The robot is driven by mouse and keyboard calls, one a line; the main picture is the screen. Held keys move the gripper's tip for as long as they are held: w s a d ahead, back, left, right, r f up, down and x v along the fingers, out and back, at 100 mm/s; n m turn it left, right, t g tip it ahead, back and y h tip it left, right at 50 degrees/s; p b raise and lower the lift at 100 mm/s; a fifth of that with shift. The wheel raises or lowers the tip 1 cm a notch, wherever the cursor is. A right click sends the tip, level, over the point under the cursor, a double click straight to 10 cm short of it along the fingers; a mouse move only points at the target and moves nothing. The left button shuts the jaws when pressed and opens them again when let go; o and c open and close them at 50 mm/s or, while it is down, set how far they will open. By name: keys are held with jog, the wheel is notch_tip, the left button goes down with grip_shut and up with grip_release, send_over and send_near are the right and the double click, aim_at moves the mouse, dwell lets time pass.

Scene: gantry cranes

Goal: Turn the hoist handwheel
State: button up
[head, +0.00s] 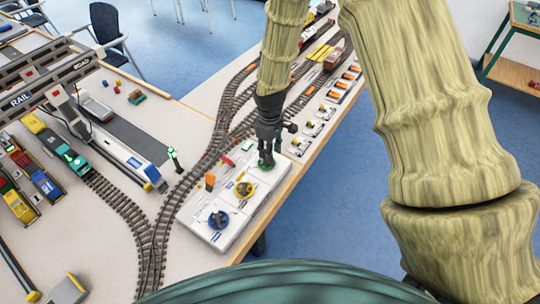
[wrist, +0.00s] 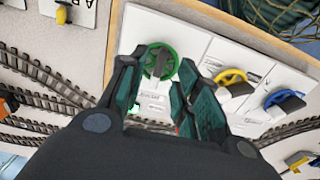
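A white control panel (head: 232,210) carries three handwheels: green, yellow and blue. The green handwheel (wrist: 160,62) has a dark grey bar across it and a white label below, too small to read. It also shows partly in the head view (head: 264,165), under my gripper. The yellow handwheel (head: 244,189) and the blue handwheel (head: 219,219) stand nearer to me. I cannot read which one is labelled hoist. My gripper (head: 266,157) points down at the green wheel. In the wrist view its fingers (wrist: 160,72) are apart, either side of that wheel; I cannot tell whether they touch it.
Model train tracks (head: 165,215) run left of the panel. Several small lever boxes (head: 310,128) line the table edge beyond it. A grey model gantry crane (head: 60,85) stands at left over coloured wagons. Blue floor (head: 330,220) lies open right of the table.

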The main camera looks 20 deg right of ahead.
notch_tip(320, 180, up, 7)
dwell(0.4)
jog(key=shift+r, duration=0.1)
jog(key=b, duration=0.2)
jog(key=f+b, duration=0.1)
jog(key=shift+w+a+f+b, duration=0.25)
jog(key=shift+w+a+b, duration=0.05)
jog(key=shift+w+b, duration=0.1)
jog(key=shift+f+p, duration=1.4)
jog(key=shift+f, duration=3.8)
grip_shut()
